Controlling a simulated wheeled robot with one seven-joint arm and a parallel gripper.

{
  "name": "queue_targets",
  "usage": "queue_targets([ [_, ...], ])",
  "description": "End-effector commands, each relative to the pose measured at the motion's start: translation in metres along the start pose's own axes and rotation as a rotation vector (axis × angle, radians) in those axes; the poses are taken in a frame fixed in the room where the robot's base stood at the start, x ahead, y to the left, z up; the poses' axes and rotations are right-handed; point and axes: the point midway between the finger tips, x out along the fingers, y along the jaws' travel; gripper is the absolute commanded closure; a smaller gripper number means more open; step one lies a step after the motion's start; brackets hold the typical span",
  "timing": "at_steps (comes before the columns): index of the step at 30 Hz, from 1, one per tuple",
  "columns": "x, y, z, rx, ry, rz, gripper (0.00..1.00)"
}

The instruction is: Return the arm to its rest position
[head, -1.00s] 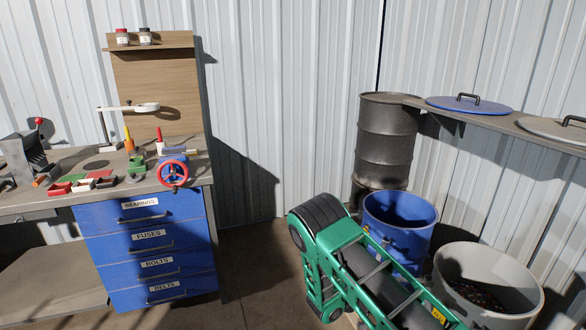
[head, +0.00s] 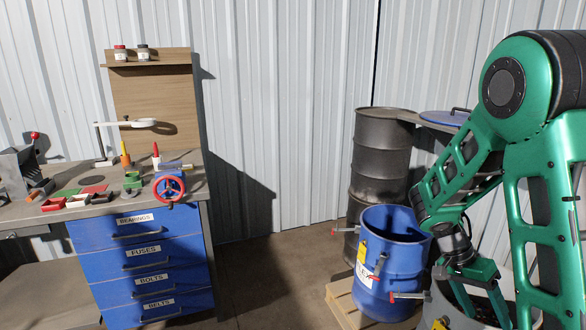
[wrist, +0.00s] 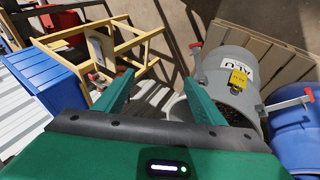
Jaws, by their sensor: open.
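My gripper (head: 476,300) is at the lower right of the head view, under my bent green arm. It points down near the grey bin (head: 440,313), which my arm partly hides. In the wrist view my gripper (wrist: 160,98) shows two green fingers spread apart with nothing between them. The grey bin (wrist: 215,68), with a white label and a yellow tag, lies beyond the right finger there. I cannot tell the exact height of the fingers above the bin.
A blue drum (head: 390,265) with red-handled clamps stands on a pallet (head: 343,303), left of my gripper. A dark drum (head: 380,150) is behind it. A workbench with blue drawers (head: 140,262) is at left. A yellow frame (wrist: 147,45) shows in the wrist view. Floor between bench and pallet is clear.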

Motion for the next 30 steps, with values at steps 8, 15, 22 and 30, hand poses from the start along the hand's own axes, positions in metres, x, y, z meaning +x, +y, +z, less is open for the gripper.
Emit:
queue_targets([
  [8, -0.023, 0.069, 0.013, -0.142, -0.132, -0.151, 0.36],
  [15, -0.038, 0.123, 0.037, -0.280, -0.190, -0.300, 0.36],
  [22, -0.049, 0.167, 0.068, -0.417, -0.193, -0.448, 0.36],
  [30, -0.056, 0.196, 0.099, -0.540, -0.163, -0.562, 0.36],
])
